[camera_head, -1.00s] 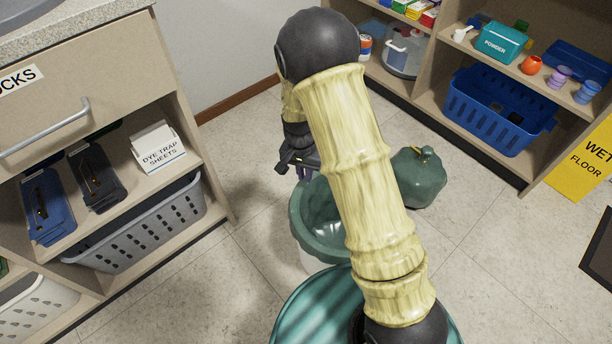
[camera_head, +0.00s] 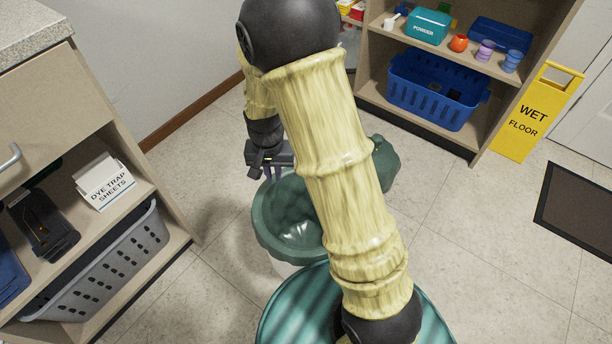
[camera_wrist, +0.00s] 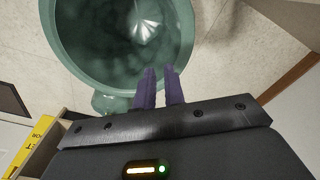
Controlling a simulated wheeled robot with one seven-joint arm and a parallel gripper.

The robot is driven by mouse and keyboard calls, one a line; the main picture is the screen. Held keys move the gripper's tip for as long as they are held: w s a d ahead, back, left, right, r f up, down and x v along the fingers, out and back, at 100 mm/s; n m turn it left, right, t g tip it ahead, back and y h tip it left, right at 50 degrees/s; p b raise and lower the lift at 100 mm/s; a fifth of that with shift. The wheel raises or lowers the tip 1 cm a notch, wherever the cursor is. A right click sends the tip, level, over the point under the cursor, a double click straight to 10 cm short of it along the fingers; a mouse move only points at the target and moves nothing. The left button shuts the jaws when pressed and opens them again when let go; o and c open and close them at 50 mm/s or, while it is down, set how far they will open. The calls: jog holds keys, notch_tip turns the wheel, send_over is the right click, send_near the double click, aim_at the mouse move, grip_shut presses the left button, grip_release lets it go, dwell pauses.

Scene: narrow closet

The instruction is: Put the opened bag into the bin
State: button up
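The opened bag (camera_head: 275,236) is dark green with a wide round mouth and a shiny inside. It sits at the top of a pale bin (camera_head: 285,266), whose body shows only a little below it; how deep the bag reaches is hidden. The bag's mouth also fills the upper left of the wrist view (camera_wrist: 70,62). My gripper (camera_head: 272,172) is above the far left side of the bag's rim. In the wrist view its two purple fingers (camera_wrist: 160,72) point toward the rim, a narrow gap between them and nothing held.
A tied green bag (camera_head: 385,165) stands on the floor behind, partly hidden by my arm. A shelf with a blue basket (camera_head: 437,90) is at the back, beside a yellow wet-floor sign (camera_head: 535,115). A cabinet with a grey basket (camera_head: 100,270) is at left.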

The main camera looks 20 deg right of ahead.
jog(key=s+d+r+n+t, duration=0.2)
jog(key=s+d+r+n, duration=0.2)
jog(key=s+d+r, duration=0.3)
jog(key=s+r, duration=0.3)
jog(key=s, duration=0.2)
jog(key=shift+d, duration=0.15)
jog(key=shift+r, duration=0.1)
